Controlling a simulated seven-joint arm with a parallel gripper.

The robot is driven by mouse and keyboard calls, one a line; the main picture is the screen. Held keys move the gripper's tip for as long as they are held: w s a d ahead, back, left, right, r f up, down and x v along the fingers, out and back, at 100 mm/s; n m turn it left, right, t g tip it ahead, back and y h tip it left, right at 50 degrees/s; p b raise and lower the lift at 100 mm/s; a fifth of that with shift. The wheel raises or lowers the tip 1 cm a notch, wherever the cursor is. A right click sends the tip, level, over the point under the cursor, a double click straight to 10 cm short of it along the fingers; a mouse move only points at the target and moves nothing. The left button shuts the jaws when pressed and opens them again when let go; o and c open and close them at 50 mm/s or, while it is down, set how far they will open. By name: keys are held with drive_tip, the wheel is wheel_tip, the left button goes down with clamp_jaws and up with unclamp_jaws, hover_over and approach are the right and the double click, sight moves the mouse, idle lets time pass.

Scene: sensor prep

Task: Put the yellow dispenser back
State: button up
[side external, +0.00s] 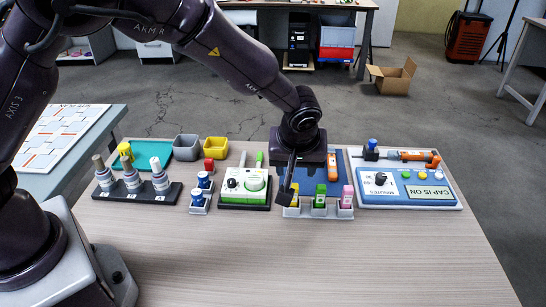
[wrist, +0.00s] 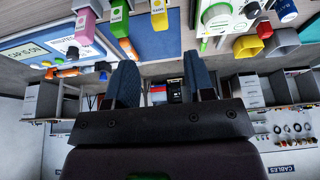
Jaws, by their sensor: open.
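The yellow dispenser (side external: 294,209) stands in the left slot of a grey rack (side external: 318,213), beside a green dispenser (side external: 320,196) and a pink dispenser (side external: 347,197). In the side view my gripper (side external: 287,191) is just above and behind the yellow dispenser and hides part of it. In the wrist view, which is upside down, the yellow dispenser (wrist: 159,14) shows beyond my open, empty fingers (wrist: 161,65), roughly in line with the gap between them. The green dispenser (wrist: 121,22) and pink dispenser (wrist: 85,26) are to its left there.
A green-and-white device (side external: 245,187) stands left of the rack. A blue control panel (side external: 405,188) lies to the right, with an orange tool behind its dials. A dark rack of bottles (side external: 135,190) is at the left. The front of the table is clear.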

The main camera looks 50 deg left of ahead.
drive_tip(key=s+a+r+m+h, duration=0.1)
drive_tip(key=s+a+r+m, duration=0.15)
drive_tip(key=s+r, duration=0.3)
drive_tip(key=s+a+r+m+t+h, duration=0.1)
drive_tip(key=s+a+r+h, duration=0.1)
drive_tip(key=s+a+r, duration=0.4)
drive_tip(key=s+a+r+m+h, duration=0.1)
drive_tip(key=s+r+m, duration=0.1)
drive_tip(key=s+r, duration=0.35)
drive_tip(key=s+a+r+m+t, duration=0.1)
drive_tip(key=s+a+r+m, duration=0.1)
drive_tip(key=s, duration=0.6)
drive_tip(key=shift+s+r+m+y, duration=0.2)
drive_tip(key=shift+r+m+y, duration=0.2)
drive_tip(key=shift+r+m, duration=0.3)
